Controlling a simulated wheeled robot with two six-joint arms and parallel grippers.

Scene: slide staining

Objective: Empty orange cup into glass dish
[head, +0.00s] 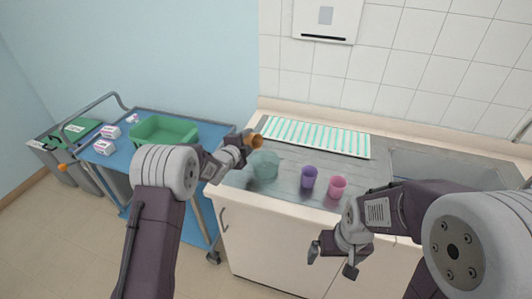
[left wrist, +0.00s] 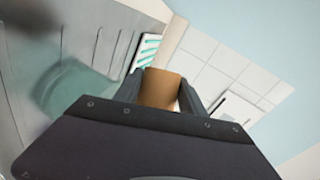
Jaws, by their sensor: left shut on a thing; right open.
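My left gripper (head: 247,137) is shut on the orange cup (head: 256,141) and holds it above the counter. The cup lies tilted, close to level, with its mouth turned to the right in the head view. The orange cup (left wrist: 160,88) also shows between the fingers of my left gripper (left wrist: 162,92) in the left wrist view. The glass dish (head: 265,168), a greenish see-through bowl, stands on the counter just below and right of the cup. The dish (left wrist: 75,95) is blurred at the left of the left wrist view. My right gripper (head: 332,258) is open and empty before the counter front.
A purple cup (head: 308,178) and a pink cup (head: 337,187) stand right of the dish. A green-striped white rack (head: 316,137) lies behind. A sink (head: 435,168) is at right. A blue cart (head: 205,132) with a green bin (head: 163,133) stands left.

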